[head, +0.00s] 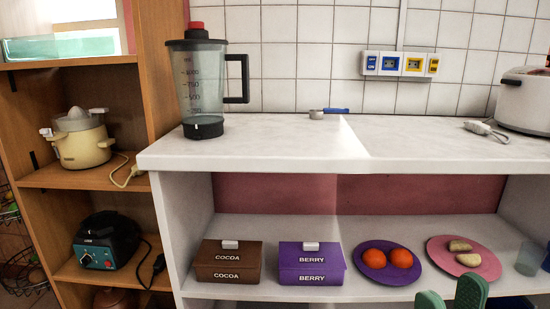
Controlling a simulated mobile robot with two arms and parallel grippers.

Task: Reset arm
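My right gripper (450,297) shows at the bottom edge, right of centre, as two green fingertips. My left gripper is not in view.
A white counter (270,150) holds a blender jug (203,85), a blue-handled tool (330,112) and a white cooker (525,98). The lower shelf has a cocoa box (228,262), a berry box (311,264), a purple plate (400,278) with oranges and a cup (529,259).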

